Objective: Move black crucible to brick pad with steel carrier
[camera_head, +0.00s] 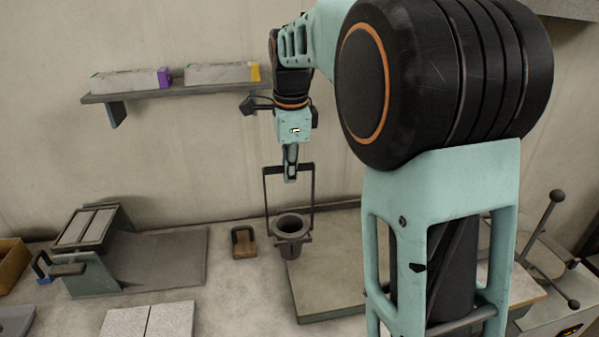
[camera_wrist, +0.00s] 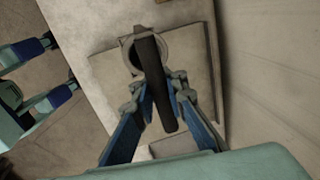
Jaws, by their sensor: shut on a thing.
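The black crucible (camera_head: 290,226) sits upright inside the lower ring of the steel carrier (camera_head: 266,192), over the left part of a grey slab. I cannot tell whether its base touches the slab. My gripper (camera_head: 290,174) points down and is shut on the carrier's top bar, above the crucible. In the wrist view, my gripper's fingers (camera_wrist: 160,98) flank the carrier's dark bar (camera_wrist: 153,70), with the crucible's round rim (camera_wrist: 133,56) beneath, partly hidden by the bar. The brick pad (camera_head: 148,322), seemingly the two pale blocks side by side, lies at the front left and looks bare.
The grey slab (camera_head: 335,308) extends right behind my arm. A small wooden block with a dark handle (camera_head: 244,246) stands just left of the crucible. A tilted mould stand (camera_head: 92,268) and dark plate (camera_head: 172,258) are further left. A wall shelf (camera_head: 180,90) is behind.

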